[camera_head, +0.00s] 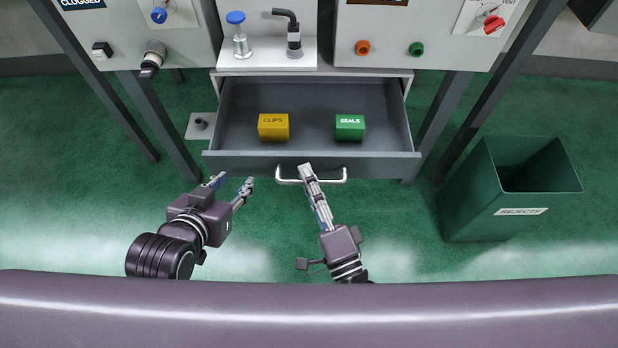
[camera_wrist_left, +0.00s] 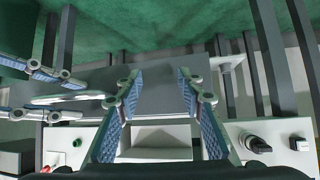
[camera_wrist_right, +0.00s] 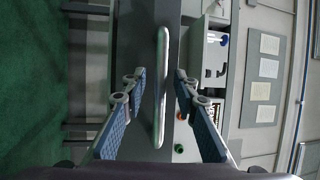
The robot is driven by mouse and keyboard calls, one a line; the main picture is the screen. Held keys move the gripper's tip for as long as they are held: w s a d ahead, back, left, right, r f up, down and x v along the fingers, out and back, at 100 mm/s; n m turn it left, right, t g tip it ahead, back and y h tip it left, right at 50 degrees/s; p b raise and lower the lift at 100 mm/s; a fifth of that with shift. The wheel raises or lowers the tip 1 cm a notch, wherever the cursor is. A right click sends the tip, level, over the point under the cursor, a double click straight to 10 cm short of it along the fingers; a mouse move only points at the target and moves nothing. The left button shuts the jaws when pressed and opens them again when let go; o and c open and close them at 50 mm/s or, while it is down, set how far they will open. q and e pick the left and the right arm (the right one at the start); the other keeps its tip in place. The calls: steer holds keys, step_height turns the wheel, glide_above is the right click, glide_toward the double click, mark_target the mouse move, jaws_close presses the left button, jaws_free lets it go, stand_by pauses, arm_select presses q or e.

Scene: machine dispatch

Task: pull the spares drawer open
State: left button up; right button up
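The spares drawer (camera_head: 235,163) stands pulled out from under the bench in the head view, its inside showing. A yellow box marked CLIPS (camera_head: 273,127) and a green box marked SEALS (camera_head: 349,127) sit in it. Its pale bar handle (camera_head: 331,181) is on the front. My right gripper (camera_head: 306,170) is at the handle. In the right wrist view the handle (camera_wrist_right: 160,85) runs between its two spread fingers, with gaps visible on both sides. My left gripper (camera_head: 231,180) is open and empty, left of the handle and in front of the drawer.
A green REJECTS bin (camera_head: 470,205) stands on the floor to the right. Dark bench legs (camera_head: 160,125) flank the drawer. Above it are panels with knobs and a white shelf (camera_head: 268,58) holding a blue-topped fitting (camera_head: 240,38). Green floor is free around the arms.

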steer(key=v, duration=1.2)
stand_by(0.5)
